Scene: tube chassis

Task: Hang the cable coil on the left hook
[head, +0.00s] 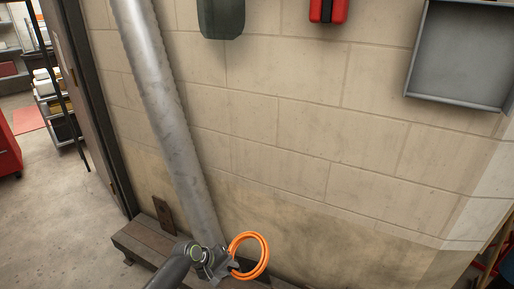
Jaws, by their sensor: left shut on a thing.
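An orange cable coil (264,258) shows at the bottom centre of the head view, as a ring of a few loops. My left gripper (232,266) is shut on the left side of the coil and holds it in front of the block wall. The coil's opening faces me, and part of its left edge is hidden by the gripper. No hook can be made out in this view. My right gripper is not in view.
A thick grey pipe (160,90) leans down the wall on the left. A dark box (221,17), a red case (328,9) and a grey open-fronted box (459,54) are on the wall above. A low brown ledge (140,239) runs along its foot. Bare wall lies between.

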